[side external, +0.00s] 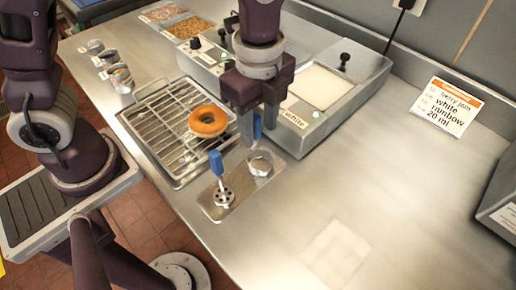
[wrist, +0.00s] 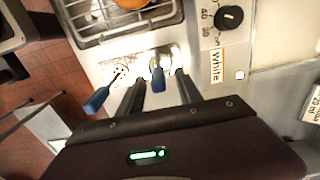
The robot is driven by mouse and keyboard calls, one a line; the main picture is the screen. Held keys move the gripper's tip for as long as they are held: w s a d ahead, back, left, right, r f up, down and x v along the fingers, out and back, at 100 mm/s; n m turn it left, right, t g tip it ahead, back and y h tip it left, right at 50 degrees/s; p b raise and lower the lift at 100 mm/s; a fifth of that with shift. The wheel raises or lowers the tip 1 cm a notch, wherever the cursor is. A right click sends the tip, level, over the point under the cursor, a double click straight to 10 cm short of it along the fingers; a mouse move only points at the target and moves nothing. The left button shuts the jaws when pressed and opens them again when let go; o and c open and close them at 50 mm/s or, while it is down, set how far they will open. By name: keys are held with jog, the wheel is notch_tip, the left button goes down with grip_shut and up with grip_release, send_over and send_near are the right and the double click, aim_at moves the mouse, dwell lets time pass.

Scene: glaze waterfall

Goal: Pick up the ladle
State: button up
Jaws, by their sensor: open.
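The ladle (side external: 260,163) has a round metal cup and an upright blue handle (side external: 257,127). It stands on a small metal tray (side external: 232,203). My gripper (side external: 256,135) is pointing down over it, open. In the wrist view the blue handle (wrist: 158,80) shows between the two fingers of my gripper (wrist: 159,82), with a gap visible on both sides. The fingers partly hide the handle in the side view. A second tool, a perforated one with a blue handle (side external: 216,163), stands on the same tray to the left.
A donut (side external: 208,121) lies on a wire rack (side external: 165,135) to the left. Behind my gripper is a warmer unit (side external: 335,88) with a white-filled well. Small metal cups (side external: 120,77) stand at the far left. An order card (side external: 440,107) is at right. The right counter is mostly clear.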

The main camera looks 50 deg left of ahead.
jog(key=shift+f, duration=0.4)
grip_shut()
dwell(1.1)
